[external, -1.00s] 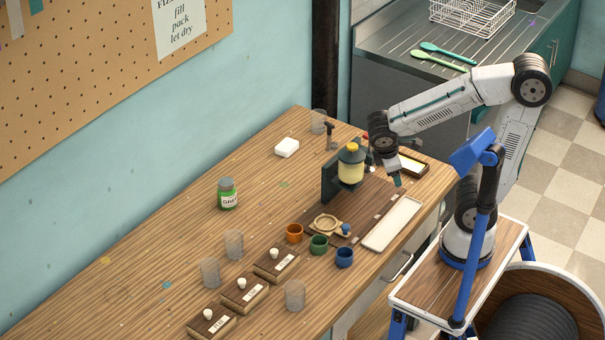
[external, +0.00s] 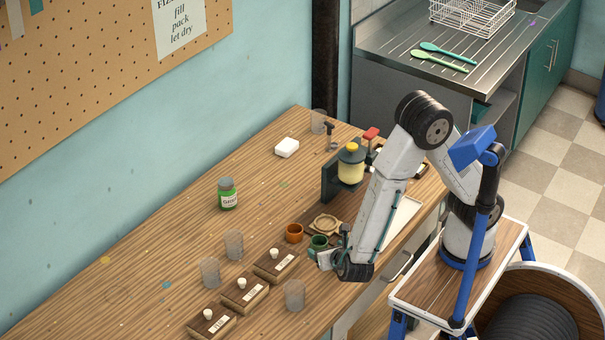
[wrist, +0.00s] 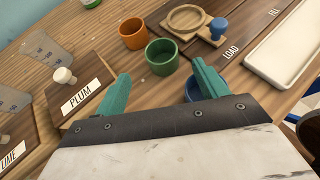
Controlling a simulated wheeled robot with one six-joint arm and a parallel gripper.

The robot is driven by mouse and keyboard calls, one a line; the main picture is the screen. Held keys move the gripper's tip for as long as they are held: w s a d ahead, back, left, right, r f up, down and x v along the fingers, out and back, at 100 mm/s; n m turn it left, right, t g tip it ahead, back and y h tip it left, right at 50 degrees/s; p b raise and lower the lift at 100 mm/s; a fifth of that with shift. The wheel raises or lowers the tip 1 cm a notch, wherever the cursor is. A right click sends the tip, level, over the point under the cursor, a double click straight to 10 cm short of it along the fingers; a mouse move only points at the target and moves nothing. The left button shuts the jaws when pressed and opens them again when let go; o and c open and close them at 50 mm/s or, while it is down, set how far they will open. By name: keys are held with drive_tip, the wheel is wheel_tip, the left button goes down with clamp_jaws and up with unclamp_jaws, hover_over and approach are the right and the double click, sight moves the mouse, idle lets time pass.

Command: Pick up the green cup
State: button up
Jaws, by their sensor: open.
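The green cup (external: 318,241) stands upright on the wooden table, right of the orange cup (external: 294,233). In the wrist view the green cup (wrist: 161,58) is ahead of and between my two teal fingertips, apart from them. My gripper (wrist: 161,72) is open and empty. In the external view my gripper (external: 322,258) is low at the near side of the green cup, and my arm hides the spot to its right. The blue cup (wrist: 193,90) is partly hidden behind my right finger.
The PLUM box (wrist: 77,96) with a white knob is close to my left finger. A wooden ring press (wrist: 187,18) and a white tray (wrist: 288,48) lie beyond on the right. Clear beakers (external: 295,294) and a green-labelled jar (external: 227,194) stand on the table.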

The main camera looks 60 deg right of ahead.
sight(316, 242)
drive_tip(key=x, duration=0.6)
drive_tip(key=shift+d, duration=0.25)
drive_tip(key=c, duration=1.1)
